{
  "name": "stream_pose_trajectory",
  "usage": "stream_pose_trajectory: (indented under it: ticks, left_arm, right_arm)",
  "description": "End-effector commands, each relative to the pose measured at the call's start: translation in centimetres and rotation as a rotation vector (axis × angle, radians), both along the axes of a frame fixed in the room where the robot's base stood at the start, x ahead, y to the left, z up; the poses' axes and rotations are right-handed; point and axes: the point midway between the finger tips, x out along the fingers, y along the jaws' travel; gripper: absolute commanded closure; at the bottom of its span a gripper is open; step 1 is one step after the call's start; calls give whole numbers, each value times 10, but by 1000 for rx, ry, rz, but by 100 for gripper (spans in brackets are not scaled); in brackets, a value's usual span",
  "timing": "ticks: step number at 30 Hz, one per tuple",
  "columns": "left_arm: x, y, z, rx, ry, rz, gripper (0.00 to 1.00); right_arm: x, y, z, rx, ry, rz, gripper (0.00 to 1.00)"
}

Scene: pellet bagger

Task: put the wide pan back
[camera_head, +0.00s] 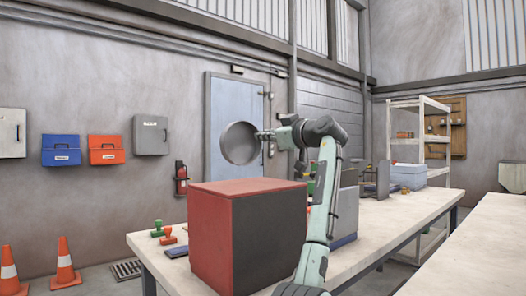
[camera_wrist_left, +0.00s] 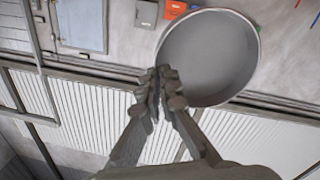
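The wide pan (camera_head: 240,144) is a round grey dish. In the head view it is up in the air above the red-and-black box, tipped on its side, and its hollow faces me. My left gripper (camera_head: 259,135) reaches it from the right, with its fingers at the pan's right edge. In the left wrist view the pan (camera_wrist_left: 212,55) lies just beyond the fingertips of the left gripper (camera_wrist_left: 160,84). The fingers are close together and look shut on its rim. My right gripper is not in view.
A large red-and-black box (camera_head: 213,235) stands at the near end of the long table (camera_head: 385,215). A grey-blue bin (camera_head: 409,174) stands farther along. Shelving (camera_head: 420,105) is behind. A second pale tabletop (camera_head: 480,255) is at right.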

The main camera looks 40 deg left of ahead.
Motion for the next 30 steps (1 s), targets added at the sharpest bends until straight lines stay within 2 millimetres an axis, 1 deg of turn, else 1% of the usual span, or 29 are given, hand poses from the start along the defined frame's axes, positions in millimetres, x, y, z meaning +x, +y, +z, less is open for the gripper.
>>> stream_pose_trajectory:
  ticks: [4,9,12,26,27,30]
  left_arm:
    - [5,6,-7,2,1,-1,100]
    - [5,6,-33,0,4,-1,100]
    - [4,6,-43,1,1,-1,100]
    - [4,6,-49,1,0,-2,100]
    - [4,6,-48,-1,0,-1,94]
    - [4,6,-48,-1,0,-1,81]
  right_arm:
    - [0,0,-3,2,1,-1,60]
    - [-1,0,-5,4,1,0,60]
    - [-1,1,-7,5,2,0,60]
    - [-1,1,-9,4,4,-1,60]
    - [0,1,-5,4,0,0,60]
    - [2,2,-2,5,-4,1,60]
